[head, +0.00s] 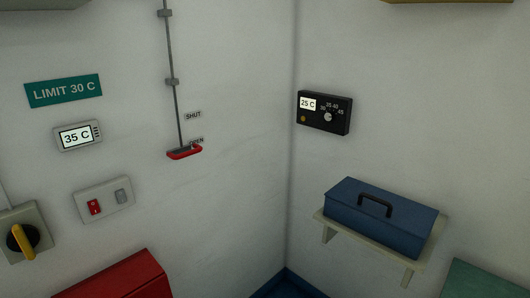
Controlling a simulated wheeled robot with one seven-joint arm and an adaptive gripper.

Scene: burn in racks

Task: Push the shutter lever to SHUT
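The shutter lever is a red handle (184,152) at the lower end of a thin grey rod (175,110) on the left wall. The handle sits low, beside the small OPEN label (197,141), which it partly covers. The SHUT label (193,115) is on the wall just above it. My gripper is not in view.
On the left wall are a LIMIT 30 C sign (63,91), a 35 C display (77,136), a switch plate (104,200) and a yellow rotary switch (22,240). A black 25 C controller (323,113) and a shelf (334,236) with a blue toolbox (350,210) are right. A red box (115,280) stands below.

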